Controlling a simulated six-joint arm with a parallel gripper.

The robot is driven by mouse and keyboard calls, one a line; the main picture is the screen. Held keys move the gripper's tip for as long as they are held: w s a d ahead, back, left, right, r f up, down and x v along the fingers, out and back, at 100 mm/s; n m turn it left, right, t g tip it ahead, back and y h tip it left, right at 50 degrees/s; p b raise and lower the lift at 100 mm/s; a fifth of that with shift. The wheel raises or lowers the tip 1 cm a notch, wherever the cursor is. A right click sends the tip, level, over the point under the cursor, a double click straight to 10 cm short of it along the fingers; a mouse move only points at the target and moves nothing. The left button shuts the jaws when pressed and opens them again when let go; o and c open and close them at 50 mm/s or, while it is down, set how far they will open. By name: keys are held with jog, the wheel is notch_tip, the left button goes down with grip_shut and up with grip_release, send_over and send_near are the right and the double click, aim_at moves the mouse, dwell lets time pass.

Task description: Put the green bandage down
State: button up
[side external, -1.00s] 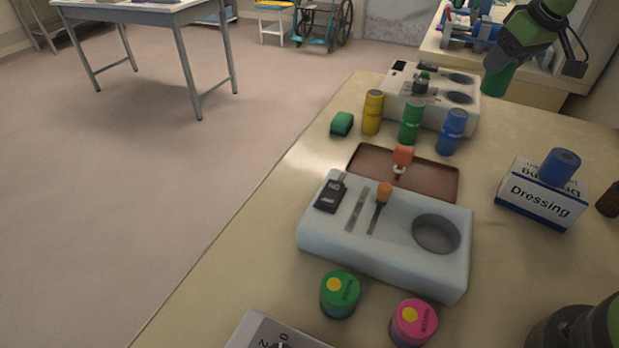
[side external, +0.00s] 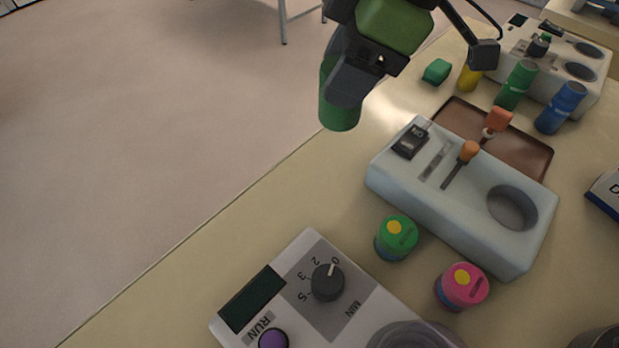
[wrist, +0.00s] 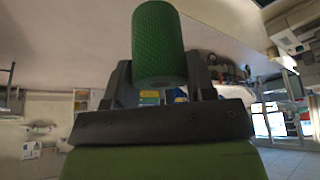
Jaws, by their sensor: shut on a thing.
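The green bandage (side external: 340,108) is a textured green roll. My gripper (side external: 345,82) is shut on it and holds it upright, above the left edge of the table in the side view. In the wrist view the bandage (wrist: 158,45) sits between the two dark fingers (wrist: 160,88) of my gripper. Its far side is hidden by the fingers in the side view. A second green roll (side external: 516,85) stands between a yellow roll (side external: 470,78) and a blue roll (side external: 561,107) at the back right.
A white block (side external: 465,215) with slots and a round hole lies right of my gripper, near a brown tray (side external: 530,150). Green-capped (side external: 396,238) and pink-capped (side external: 462,287) jars stand in front. A dial device (side external: 300,290) is at the front. The table surface (side external: 270,215) below the gripper is clear.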

jog(key=s+a+n, duration=0.2)
jog(key=s+a, duration=0.2)
jog(key=s, duration=0.1)
jog(key=shift+g, duration=0.3)
jog(key=shift+w+f, duration=0.15)
jog(key=shift+f, duration=3.6)
jog(key=shift+w+f, duration=0.15)
jog(key=shift+f, duration=3.6)
jog(key=shift+d+f, duration=0.1)
jog(key=shift+f, duration=0.05)
jog(key=o, duration=0.7)
jog(key=shift+c, duration=0.2)
jog(key=v, duration=1.2)
